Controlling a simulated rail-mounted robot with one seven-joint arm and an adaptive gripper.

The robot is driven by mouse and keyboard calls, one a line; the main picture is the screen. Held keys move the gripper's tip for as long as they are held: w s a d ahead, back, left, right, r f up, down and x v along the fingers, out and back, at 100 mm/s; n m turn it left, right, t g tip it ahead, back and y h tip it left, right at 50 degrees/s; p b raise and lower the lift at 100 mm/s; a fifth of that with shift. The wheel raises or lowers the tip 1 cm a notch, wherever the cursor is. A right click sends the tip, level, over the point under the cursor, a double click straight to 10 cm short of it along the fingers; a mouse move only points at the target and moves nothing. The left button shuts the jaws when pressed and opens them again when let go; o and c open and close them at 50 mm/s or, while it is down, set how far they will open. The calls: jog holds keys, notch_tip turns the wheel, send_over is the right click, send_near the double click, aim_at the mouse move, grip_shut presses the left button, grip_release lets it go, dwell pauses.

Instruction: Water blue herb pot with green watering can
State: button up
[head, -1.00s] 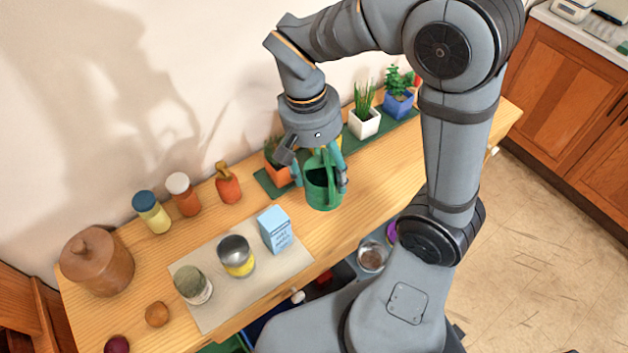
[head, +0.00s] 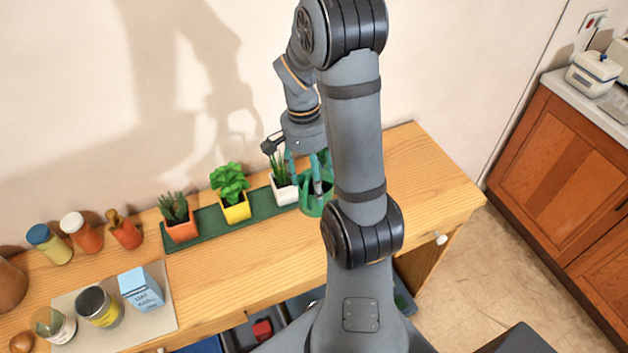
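The green watering can (head: 311,204) hangs from my gripper (head: 306,180), whose fingers close on its upper part. The can looks roughly upright, just right of the white pot (head: 284,192) with grassy leaves. Its height above the table is hard to judge. My arm covers its right side, and I cannot make out its spout. The blue herb pot does not show now; my arm hides the right end of the green mat (head: 208,224).
On the mat stand an orange pot (head: 181,229) and a yellow pot (head: 236,210). The wooden table (head: 430,180) is clear at right and along the front middle.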

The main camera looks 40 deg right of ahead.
jog(key=shift+w+d+f, duration=0.1)
jog(key=shift+w+d, duration=0.1)
jog(key=shift+w, duration=0.4)
jog(key=shift+w+a, duration=0.1)
jog(key=shift+w, duration=0.15)
jog(key=shift+a, duration=0.25)
jog(key=shift+s+d, duration=0.1)
jog(key=shift+d, duration=0.2)
jog(key=shift+a+f+y, duration=0.2)
jog(key=shift+f+y, duration=0.1)
jog(key=shift+f, duration=0.1)
jog(key=shift+d+f+g+y, duration=0.1)
jog(key=shift+f+g+y, duration=0.25)
jog(key=shift+f, duration=0.35)
jog(key=shift+f+g+y, duration=0.25)
jog(key=shift+f+y, duration=0.1)
jog(key=shift+f, duration=0.75)
jog(key=shift+d+r+g+y+p, duration=0.15)
jog(key=shift+r+g+y+p, duration=0.45)
jog(key=shift+r+p, duration=1.3)
jog(key=shift+f+p, duration=0.45)
jog(key=shift+f, duration=0.3)
